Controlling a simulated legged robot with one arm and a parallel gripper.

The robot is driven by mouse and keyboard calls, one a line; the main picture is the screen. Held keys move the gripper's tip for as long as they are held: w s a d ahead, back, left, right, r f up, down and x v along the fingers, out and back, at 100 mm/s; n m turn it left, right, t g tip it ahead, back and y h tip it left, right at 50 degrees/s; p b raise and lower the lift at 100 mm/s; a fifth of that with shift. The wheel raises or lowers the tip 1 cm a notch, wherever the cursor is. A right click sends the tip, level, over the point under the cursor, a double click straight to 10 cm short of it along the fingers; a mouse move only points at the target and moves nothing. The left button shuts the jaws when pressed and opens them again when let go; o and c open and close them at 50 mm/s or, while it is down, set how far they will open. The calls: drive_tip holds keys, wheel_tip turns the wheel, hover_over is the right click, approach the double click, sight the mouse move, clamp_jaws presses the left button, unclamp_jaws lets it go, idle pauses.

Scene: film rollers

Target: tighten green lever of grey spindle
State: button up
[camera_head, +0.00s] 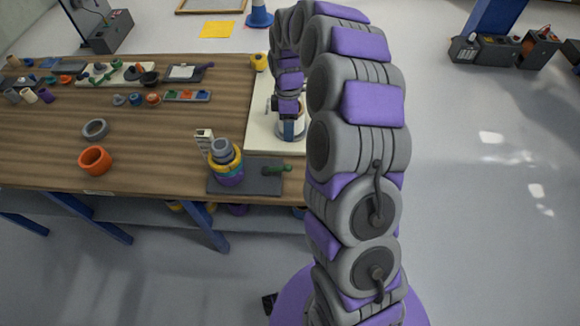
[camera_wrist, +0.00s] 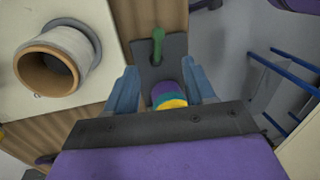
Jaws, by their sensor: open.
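The green lever (camera_head: 277,169) sticks out on the right of a dark grey plate (camera_head: 232,189) at the table's front edge. A stack of grey, yellow, teal and purple rings (camera_head: 226,162) stands on this plate; a distinct grey spindle is hard to make out. In the wrist view the green lever (camera_wrist: 157,45) lies ahead of my gripper (camera_wrist: 159,68), between and beyond the blue fingertips. The fingers are apart with nothing gripped. The purple, teal and yellow stack (camera_wrist: 169,96) shows low between them. In the head view my gripper (camera_head: 289,130) hangs behind the lever, over a white board.
The white board (camera_head: 262,140) carries a wide upright cylinder, seen in the wrist view as a grey roller with an orange-brown inside (camera_wrist: 48,66). An orange ring (camera_head: 95,161) and a grey ring (camera_head: 96,129) lie left. Several small parts crowd the table's back.

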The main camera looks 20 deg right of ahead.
sight(288, 165)
drive_tip(key=s+f+b, duration=0.1)
drive_tip(key=f, duration=0.4)
drive_tip(key=a+f+b, duration=0.1)
drive_tip(key=f, duration=0.5)
drive_tip(key=s+f+b, duration=0.1)
drive_tip(key=f, duration=0.5)
drive_tip(key=shift+s+a+f, duration=0.1)
drive_tip(key=shift+s+a, duration=0.2)
drive_tip(key=shift+s, duration=0.05)
drive_tip(key=shift+d+f, duration=0.25)
drive_tip(key=shift+d, duration=0.05)
drive_tip(key=shift+a, duration=0.15)
clamp_jaws()
